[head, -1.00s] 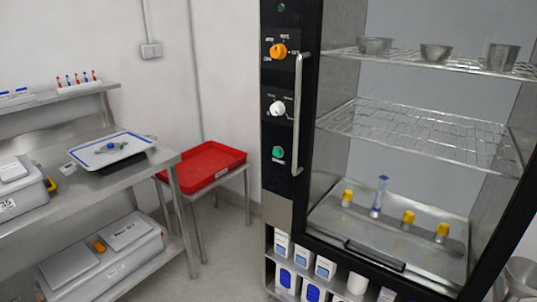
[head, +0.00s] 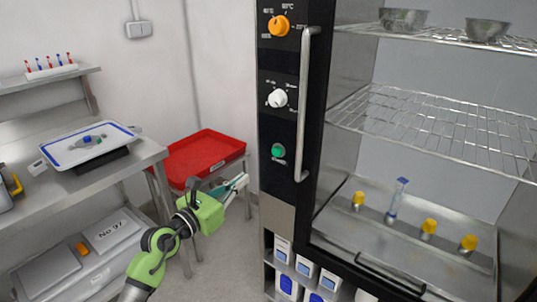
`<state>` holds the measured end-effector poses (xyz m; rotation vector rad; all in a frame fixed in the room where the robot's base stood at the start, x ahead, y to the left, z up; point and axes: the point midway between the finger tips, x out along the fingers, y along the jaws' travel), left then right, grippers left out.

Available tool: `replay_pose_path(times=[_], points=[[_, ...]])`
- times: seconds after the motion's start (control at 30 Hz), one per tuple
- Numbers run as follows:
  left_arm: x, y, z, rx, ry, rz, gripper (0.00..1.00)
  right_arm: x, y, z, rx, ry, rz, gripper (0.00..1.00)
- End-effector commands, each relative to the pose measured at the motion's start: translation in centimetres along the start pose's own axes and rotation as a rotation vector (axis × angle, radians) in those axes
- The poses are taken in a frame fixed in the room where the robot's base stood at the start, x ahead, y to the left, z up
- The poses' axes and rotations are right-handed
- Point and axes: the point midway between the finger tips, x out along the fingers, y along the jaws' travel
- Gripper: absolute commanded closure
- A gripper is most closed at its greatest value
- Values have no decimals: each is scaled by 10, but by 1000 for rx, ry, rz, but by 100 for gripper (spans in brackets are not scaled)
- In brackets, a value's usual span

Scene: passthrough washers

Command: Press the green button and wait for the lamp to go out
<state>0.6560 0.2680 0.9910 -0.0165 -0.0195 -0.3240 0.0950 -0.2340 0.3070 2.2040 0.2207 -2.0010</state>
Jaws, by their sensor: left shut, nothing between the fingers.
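The green button (head: 278,150) is on the black control panel of the washer (head: 290,120), below a white knob (head: 277,98) and an orange knob (head: 279,26). No lit lamp can be made out on the visible part of the panel. My left gripper (head: 240,182) is shut and empty, in front of the red tray, to the left of and lower than the green button, apart from the panel. My right gripper is not in view.
A vertical door handle (head: 304,105) stands out just right of the button. Yellow-capped bottles (head: 429,227) stand inside the chamber. A red tray (head: 200,155) sits on a small table at left. A steel bench holds a white tray (head: 75,157).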

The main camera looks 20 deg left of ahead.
Motion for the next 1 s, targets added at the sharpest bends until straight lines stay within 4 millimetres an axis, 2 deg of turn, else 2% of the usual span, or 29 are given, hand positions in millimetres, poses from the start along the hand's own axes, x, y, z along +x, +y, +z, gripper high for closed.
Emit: replay_pose_path(times=[0.33,0.47,0.57,1.0], points=[[0,0,3,14,-2,1,100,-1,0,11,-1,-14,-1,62],[7,0,4,13,-3,1,100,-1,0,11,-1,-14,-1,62],[20,0,4,12,-4,1,100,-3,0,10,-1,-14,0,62],[110,0,3,11,-3,1,100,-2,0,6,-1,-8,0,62]])
